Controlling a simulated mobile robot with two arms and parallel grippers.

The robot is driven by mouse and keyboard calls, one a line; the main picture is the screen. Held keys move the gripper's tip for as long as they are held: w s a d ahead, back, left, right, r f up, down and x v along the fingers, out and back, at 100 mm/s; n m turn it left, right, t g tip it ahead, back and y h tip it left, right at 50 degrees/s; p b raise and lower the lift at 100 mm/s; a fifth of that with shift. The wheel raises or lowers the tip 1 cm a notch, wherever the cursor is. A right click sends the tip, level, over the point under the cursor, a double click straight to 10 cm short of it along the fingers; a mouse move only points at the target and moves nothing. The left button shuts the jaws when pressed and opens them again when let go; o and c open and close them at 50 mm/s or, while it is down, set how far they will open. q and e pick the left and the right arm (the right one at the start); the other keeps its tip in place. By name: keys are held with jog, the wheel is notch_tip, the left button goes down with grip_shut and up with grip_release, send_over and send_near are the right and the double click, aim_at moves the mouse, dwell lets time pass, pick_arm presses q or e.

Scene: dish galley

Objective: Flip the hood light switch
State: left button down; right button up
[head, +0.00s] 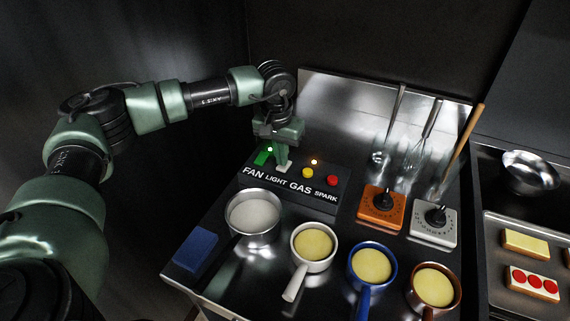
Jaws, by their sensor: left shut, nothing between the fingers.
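A black control panel (318,197) at the back of the counter reads FAN, LIGHT, GAS and SPARK. A green switch (262,157) sits above FAN, and a white switch (285,168) sits behind LIGHT. A yellow button (308,173) and a red button (332,181) stand to the right. My left gripper (281,161) is shut and empty, pointing down at the white switch. Its fingertips are at or just above the switch; I cannot tell whether they touch, and they partly hide it. My right gripper is out of view.
Several pans stand in front of the panel, the nearest a steel pan (253,217). A blue block (196,250) lies at the left edge. An orange dial box (381,207) and a white dial box (435,221) stand right of the panel. Utensils (418,146) lean against the steel backsplash.

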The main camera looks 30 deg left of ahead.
pick_arm(q)
jog(key=shift+f+b, duration=0.5)
jog(key=shift+f, duration=0.2)
dwell(0.4)
jog(key=shift+r+p, duration=2)
jog(key=shift+r, duration=1.5)
